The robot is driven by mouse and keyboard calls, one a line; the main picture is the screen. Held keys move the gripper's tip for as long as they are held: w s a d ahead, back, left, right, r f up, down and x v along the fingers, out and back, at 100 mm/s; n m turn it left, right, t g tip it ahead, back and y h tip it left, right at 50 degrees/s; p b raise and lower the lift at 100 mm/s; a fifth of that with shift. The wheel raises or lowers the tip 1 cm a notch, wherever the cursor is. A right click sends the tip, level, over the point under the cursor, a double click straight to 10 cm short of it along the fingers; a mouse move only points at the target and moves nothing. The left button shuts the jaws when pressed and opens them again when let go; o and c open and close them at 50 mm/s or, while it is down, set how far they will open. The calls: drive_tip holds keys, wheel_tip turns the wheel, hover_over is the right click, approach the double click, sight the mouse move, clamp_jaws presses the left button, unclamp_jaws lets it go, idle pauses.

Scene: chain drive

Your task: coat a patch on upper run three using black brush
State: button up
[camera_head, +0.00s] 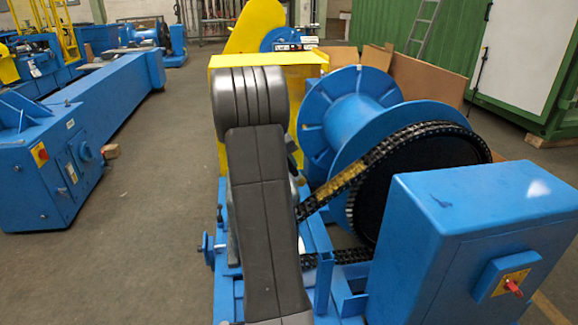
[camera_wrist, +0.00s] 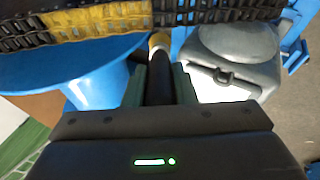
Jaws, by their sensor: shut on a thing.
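My gripper (camera_wrist: 159,80) is shut on the black brush (camera_wrist: 160,88), its jaws on either side of the dark handle. The brush's pale yellowish tip (camera_wrist: 160,41) points at the black chain and appears close to its near edge; I cannot tell if they touch. The chain's upper run (camera_head: 400,143) slopes up to the right onto a large dark wheel. A yellow patch (camera_wrist: 98,21) covers part of the chain, left of the brush tip; yellow also shows on the upper run (camera_head: 349,174) in the head view. There my arm hides the gripper and brush.
A blue spool (camera_head: 345,115) stands behind the chain, and a blue cabinet (camera_head: 470,240) with a red switch stands in front right. A rounded grey housing (camera_wrist: 238,60) is close right of the brush. The lower chain run (camera_head: 345,256) passes below. Open floor lies left.

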sight(300, 175)
drive_tip(key=shift+s+d+b+x, duration=0.15)
drive_tip(key=shift+b+x, duration=0.25)
drive_tip(key=shift+x, duration=0.65)
drive_tip(key=shift+s+d+b+x, duration=0.1)
drive_tip(key=shift+d+b+x, duration=0.25)
drive_tip(key=shift+x, duration=0.65)
drive_tip(key=shift+s+d+b+x, duration=0.15)
drive_tip(key=shift+b+x, duration=0.3)
drive_tip(key=shift+x, duration=0.6)
drive_tip(key=shift+w+d+f+b, duration=0.15)
drive_tip(key=shift+d+f+b, duration=0.25)
drive_tip(key=shift+d+f, duration=0.05)
